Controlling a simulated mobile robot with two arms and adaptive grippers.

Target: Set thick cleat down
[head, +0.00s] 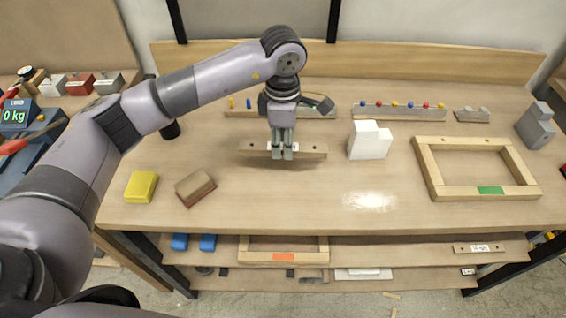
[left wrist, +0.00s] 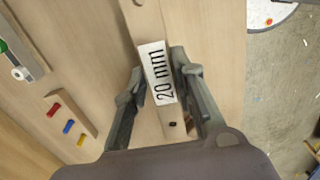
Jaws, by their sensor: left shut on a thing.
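The thick cleat (head: 313,150) is a light wooden bar with a hole near each end, lying level from left to right over the middle of the bench. In the left wrist view, the cleat (left wrist: 150,22) carries a white label reading "20 mm". My left gripper (head: 282,152) points down and is shut across the middle of the cleat. Its fingers (left wrist: 160,72) are on either side of the label. The cleat is at or just above the bench top; I cannot tell whether it touches. My right gripper is not in view.
A rack with coloured pegs (head: 395,111) stands behind; a white block (head: 369,141) is right of the cleat. A wooden frame (head: 430,168) lies farther right. A yellow block (head: 141,187) and a brown block (head: 195,188) lie front left. The front middle bench is clear.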

